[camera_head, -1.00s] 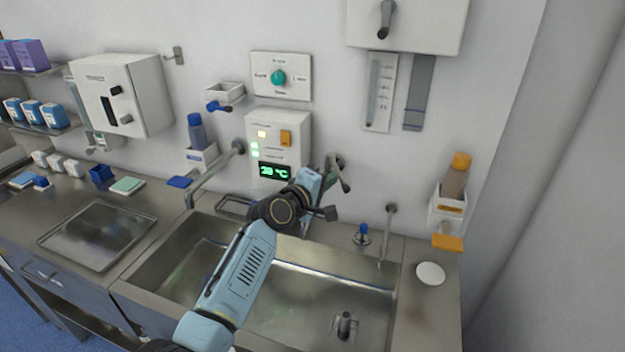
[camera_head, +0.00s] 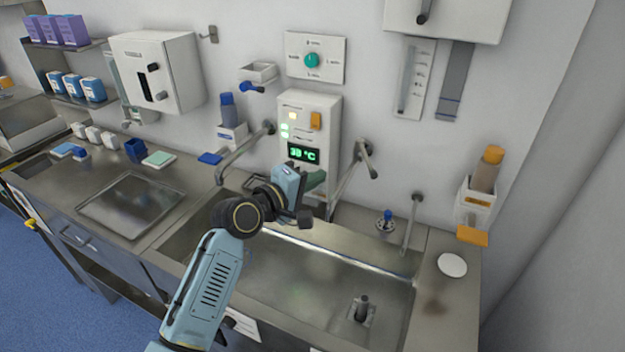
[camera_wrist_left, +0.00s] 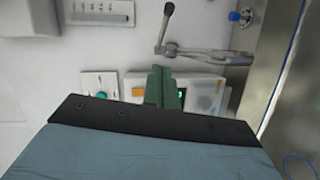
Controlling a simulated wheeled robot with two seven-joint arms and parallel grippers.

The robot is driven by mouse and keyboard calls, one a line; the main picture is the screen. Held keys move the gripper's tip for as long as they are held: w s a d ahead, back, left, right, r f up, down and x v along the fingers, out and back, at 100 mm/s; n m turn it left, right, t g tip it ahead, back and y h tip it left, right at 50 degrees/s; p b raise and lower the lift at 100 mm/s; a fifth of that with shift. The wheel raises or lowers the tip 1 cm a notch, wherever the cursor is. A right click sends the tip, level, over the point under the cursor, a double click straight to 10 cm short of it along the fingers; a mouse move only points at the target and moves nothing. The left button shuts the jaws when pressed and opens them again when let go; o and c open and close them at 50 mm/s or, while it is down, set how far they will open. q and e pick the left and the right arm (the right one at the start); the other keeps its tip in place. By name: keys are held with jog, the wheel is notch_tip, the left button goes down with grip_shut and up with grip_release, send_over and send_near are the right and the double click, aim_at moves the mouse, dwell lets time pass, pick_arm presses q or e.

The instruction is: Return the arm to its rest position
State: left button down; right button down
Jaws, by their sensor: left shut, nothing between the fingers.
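My left arm reaches over the steel sink (camera_head: 330,270) in the head view. Its left gripper (camera_head: 316,181) is partly hidden behind the blue-grey wrist, in front of the lower part of the temperature box (camera_head: 322,107). In the left wrist view its green fingers (camera_wrist_left: 164,88) are together and empty, overlapping the box. No object is held. My right gripper is in neither view.
A lever tap (camera_head: 360,160) stands close right of the gripper, and a curved spout (camera_head: 243,150) to its left. A bottle holder (camera_head: 477,200) is on the right wall. A metal tray (camera_head: 130,203) lies on the left counter.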

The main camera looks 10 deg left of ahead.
pick_arm(q)
jog(key=s+a+f+m+g+y, duration=0.2)
jog(key=s+f+m+g, duration=0.1)
jog(key=s+f, duration=0.5)
jog(key=s+a+f+m+g+y, duration=0.2)
jog(key=s+f+m, duration=0.3)
jog(key=s, duration=0.5)
jog(key=s+a+f+m+g+y, duration=0.2)
jog(key=s+a+g, duration=0.15)
jog(key=s, duration=0.55)
jog(key=s+a+f+m+g+y, duration=0.2)
jog(key=s+a+y, duration=0.15)
jog(key=s, duration=0.65)
notch_tip(320, 180, down, 31)
jog(key=s+a+g+b, duration=0.1)
jog(key=b, duration=0.6)
jog(key=s+a+f+b, duration=0.1)
jog(key=s+f+b, duration=0.2)
jog(key=s+f, duration=0.5)
jog(key=s+a+f+g+b, duration=0.1)
jog(key=s+a+f+b, duration=0.1)
jog(key=s+f, duration=0.7)
notch_tip(320, 180, down, 6)
jog(key=shift+r+b, duration=0.2)
jog(key=shift+b, duration=0.65)
